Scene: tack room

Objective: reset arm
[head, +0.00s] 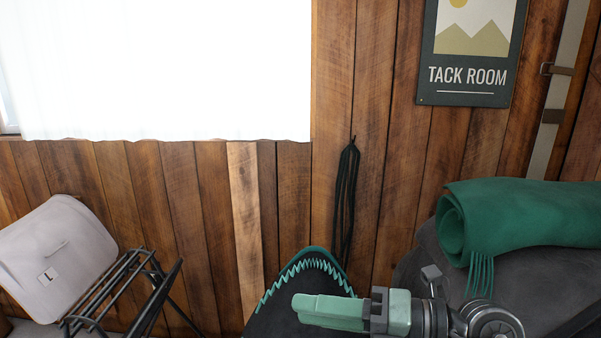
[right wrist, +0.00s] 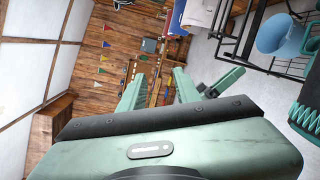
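My right gripper (head: 300,306) comes in from the lower right of the head view, its green fingers pointing left and seen from the side. In the right wrist view my right gripper (right wrist: 158,76) shows two green fingers apart, with only the far wall in the gap. It is open and holds nothing. My left gripper is not in the head view.
A dark form with a green zigzag edge (head: 312,262) is close behind my right gripper. A rolled green mat (head: 530,215) lies on a dark surface at right. A pale case (head: 60,255) leans by a black rack (head: 115,290). Dark straps (head: 346,200) hang on the plank wall.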

